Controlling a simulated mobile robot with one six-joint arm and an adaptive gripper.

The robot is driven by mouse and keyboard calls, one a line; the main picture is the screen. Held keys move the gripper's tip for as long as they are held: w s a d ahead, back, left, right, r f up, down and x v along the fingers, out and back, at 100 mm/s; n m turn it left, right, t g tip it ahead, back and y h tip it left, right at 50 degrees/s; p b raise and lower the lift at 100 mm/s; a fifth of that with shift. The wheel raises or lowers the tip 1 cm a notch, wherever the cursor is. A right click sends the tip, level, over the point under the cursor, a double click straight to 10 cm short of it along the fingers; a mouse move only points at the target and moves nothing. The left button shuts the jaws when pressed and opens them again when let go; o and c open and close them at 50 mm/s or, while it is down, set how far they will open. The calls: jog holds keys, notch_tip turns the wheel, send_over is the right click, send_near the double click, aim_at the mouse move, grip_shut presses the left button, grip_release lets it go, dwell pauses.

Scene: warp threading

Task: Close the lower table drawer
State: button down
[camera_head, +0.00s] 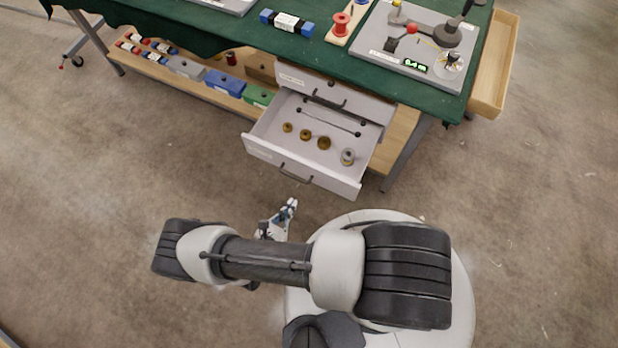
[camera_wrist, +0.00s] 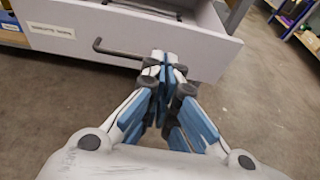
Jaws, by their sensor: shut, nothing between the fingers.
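The lower table drawer (camera_head: 264,150) is pulled out under the green-covered table. It holds several small brass-coloured round pieces, a grey cylinder (camera_head: 347,157) and a thin rod. Its dark bar handle (camera_head: 295,175) is on the front face; the handle also shows in the wrist view (camera_wrist: 112,50). My gripper (camera_head: 291,205) is shut and empty, just in front of and below the drawer front. In the wrist view its fingertips (camera_wrist: 163,58) are close to the drawer front (camera_wrist: 205,55), at the handle's right end. I cannot tell whether they touch it.
The upper drawer (camera_head: 300,82) above looks nearly shut. A low wooden shelf (camera_head: 215,97) with coloured boxes runs to the left. A wooden tray (camera_head: 493,70) sticks out at the table's right end. The floor in front is clear.

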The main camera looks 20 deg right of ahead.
jog(key=b, duration=0.3)
send_near(313, 171)
jog(key=x, duration=0.5)
jog(key=shift+s+d+f, duration=0.1)
jog(key=shift+s+d, duration=0.05)
jog(key=shift+w+d, duration=0.35)
jog(key=shift+w, duration=0.05)
jog(key=shift+w, duration=0.1)
